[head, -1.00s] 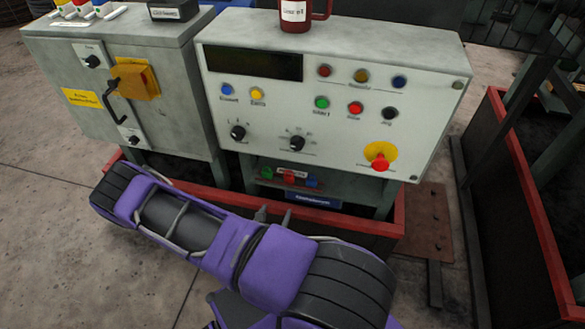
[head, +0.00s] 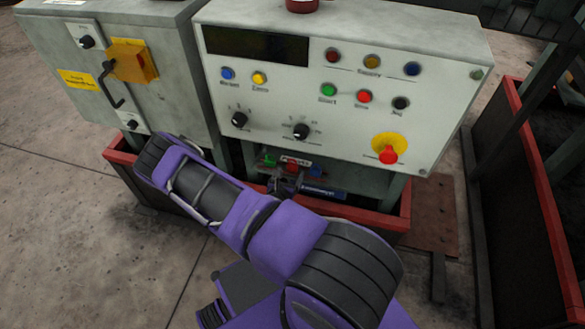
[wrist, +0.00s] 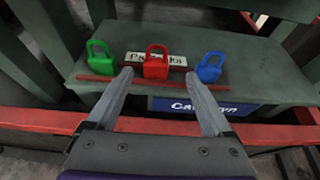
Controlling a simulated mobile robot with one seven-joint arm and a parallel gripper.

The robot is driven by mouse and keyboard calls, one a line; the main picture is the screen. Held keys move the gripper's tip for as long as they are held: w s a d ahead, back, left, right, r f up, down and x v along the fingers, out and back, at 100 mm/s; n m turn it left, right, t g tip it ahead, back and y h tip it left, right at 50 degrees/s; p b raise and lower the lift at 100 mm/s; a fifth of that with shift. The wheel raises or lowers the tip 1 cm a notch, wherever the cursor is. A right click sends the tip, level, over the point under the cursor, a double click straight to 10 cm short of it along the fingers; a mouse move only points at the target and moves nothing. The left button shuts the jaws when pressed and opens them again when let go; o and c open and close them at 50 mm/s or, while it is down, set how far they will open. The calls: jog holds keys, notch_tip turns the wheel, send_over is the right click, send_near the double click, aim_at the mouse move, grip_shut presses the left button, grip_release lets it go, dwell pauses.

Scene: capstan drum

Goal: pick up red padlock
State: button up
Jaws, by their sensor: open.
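The red padlock (wrist: 156,68) stands in the middle of a row of three on a grey-green shelf in the wrist view, its shackle upward. A green padlock (wrist: 101,64) stands to its left and a blue padlock (wrist: 210,68) to its right. My gripper (wrist: 158,78) is open and empty, with its fingertips pointing toward the red padlock, one to each side of it in the picture. Whether the tips reach its depth I cannot tell. In the head view the red padlock (head: 292,167) shows small under the control panel, close to my gripper (head: 284,182).
A control panel (head: 270,108) with buttons and knobs overhangs the shelf. A red rail (wrist: 40,121) crosses in front of the shelf. A "Padlocks" label (wrist: 178,60) is behind the row, and a blue sign (wrist: 178,104) is on the shelf front.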

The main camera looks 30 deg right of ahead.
aim_at(292, 166)
jog(key=b+x, duration=0.1)
jog(key=x, duration=0.5)
jog(key=shift+w+f, duration=0.15)
jog(key=shift+w, duration=0.25)
grip_shut()
